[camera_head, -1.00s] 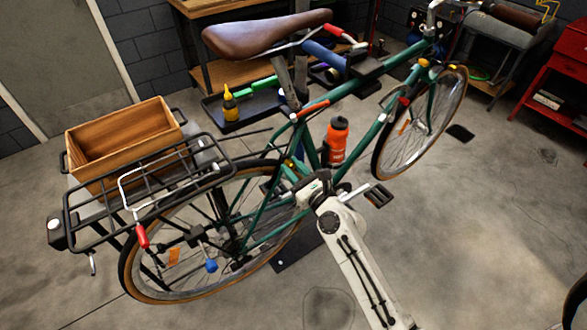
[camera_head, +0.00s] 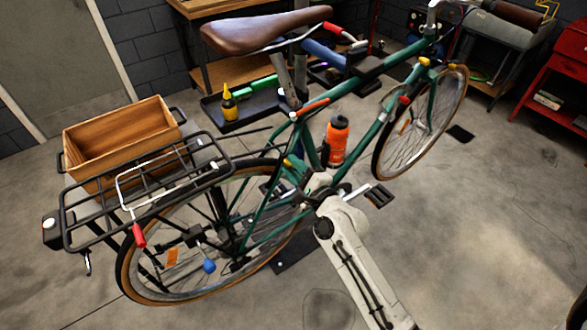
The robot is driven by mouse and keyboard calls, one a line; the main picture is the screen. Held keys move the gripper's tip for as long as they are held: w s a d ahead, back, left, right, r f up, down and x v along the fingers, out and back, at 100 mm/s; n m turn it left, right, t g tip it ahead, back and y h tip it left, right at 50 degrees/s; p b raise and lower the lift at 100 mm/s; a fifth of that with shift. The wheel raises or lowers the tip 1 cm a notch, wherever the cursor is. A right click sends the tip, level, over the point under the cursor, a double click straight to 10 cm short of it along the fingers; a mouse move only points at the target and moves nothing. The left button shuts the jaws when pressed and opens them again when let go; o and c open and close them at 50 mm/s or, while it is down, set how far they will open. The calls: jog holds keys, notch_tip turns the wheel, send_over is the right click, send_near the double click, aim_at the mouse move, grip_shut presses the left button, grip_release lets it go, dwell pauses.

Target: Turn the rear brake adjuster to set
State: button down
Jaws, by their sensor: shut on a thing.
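The green bicycle (camera_head: 340,112) stands upright with its rear wheel (camera_head: 128,270) at lower left. A blue knob (camera_head: 208,266) shows low on the rear wheel's side, near the hub. A small yellow part (camera_head: 287,164) shows on the frame above the cranks. I cannot tell which of these, if either, is the rear brake adjuster. My pale arm reaches up from the bottom to the crank area. Its far end goes in behind the frame and its own links. My gripper's fingers are hidden there, so their hold on anything does not show.
An orange bottle (camera_head: 337,142) stands beside the frame, and a pedal (camera_head: 378,196) juts out by my arm. The floor at right is mostly clear.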

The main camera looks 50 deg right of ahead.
jog(key=n+b, duration=0.3)
jog(key=n, duration=0.8)
jog(key=shift+a+f, duration=0.1)
jog(key=shift+f, duration=0.05)
jog(key=n+b, duration=0.2)
jog(key=n, duration=0.3)
jog(key=shift+n+b, duration=0.3)
jog(key=n+b, duration=0.1)
jog(key=n, duration=0.4)
jog(key=shift+b, duration=0.35)
jog(key=n, duration=0.5)
jog(key=shift+n, duration=0.4)
jog(key=n+p, duration=0.2)
jog(key=n, duration=0.3)
jog(key=n+p, duration=0.1)
jog(key=n, duration=0.9)
jog(key=shift+n+p, duration=0.3)
jog(key=shift+p, duration=0.05)
